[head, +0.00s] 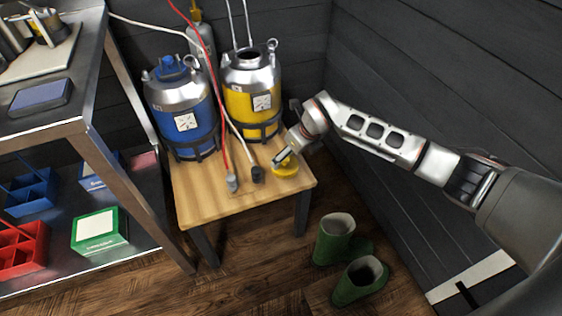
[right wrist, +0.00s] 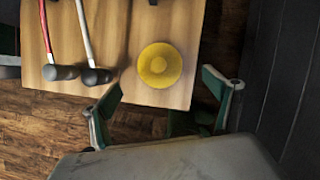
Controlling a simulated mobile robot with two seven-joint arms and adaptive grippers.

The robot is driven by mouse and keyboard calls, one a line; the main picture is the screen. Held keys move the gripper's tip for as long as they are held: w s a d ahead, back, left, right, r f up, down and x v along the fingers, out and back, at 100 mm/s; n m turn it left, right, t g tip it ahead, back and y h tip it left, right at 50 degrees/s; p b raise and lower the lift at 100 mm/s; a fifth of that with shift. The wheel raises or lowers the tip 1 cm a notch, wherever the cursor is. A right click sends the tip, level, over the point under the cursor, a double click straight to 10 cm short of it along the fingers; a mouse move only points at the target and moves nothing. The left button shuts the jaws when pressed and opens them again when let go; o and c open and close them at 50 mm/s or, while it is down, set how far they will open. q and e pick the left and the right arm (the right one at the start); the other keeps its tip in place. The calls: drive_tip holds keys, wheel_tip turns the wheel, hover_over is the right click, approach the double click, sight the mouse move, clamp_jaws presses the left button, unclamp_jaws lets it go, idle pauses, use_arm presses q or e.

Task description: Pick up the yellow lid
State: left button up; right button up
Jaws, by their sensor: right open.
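The yellow lid (head: 287,170) lies flat on the wooden table near its right front edge. It is a round disc, seen from above in the right wrist view (right wrist: 159,65). My right gripper (head: 282,158) is over the lid and partly covers it in the head view. In the right wrist view my right gripper (right wrist: 160,86) is open and empty, with one finger to each side and the lid just beyond, between the lines of the fingertips. The lid looks apart from both fingers. My left gripper is not in view.
A yellow keg (head: 252,95) with an open top and a blue keg (head: 184,108) stand at the back of the table (head: 203,195). Red and white hoses end in grey connectors (head: 232,182) left of the lid. Green boots (head: 336,240) stand on the floor. A metal shelf (head: 85,125) is at left.

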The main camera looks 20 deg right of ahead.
sight(287, 163)
drive_tip(key=b+x, duration=0.1)
drive_tip(key=x, duration=0.1)
drive_tip(key=b+x, duration=0.1)
drive_tip(key=x, duration=0.2)
drive_tip(key=s+b+x, duration=0.1)
drive_tip(key=x, duration=0.1)
drive_tip(key=shift+f, duration=0.5)
drive_tip(key=shift+w, duration=0.25)
drive_tip(key=shift+w+r, duration=0.15)
drive_tip(key=shift+r, duration=0.3)
drive_tip(key=c, duration=1.1)
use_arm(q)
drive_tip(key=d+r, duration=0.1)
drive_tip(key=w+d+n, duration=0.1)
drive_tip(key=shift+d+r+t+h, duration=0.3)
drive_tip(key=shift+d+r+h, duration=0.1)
use_arm(e)
drive_tip(key=shift+f, duration=0.1)
drive_tip(key=shift+c, duration=1.2)
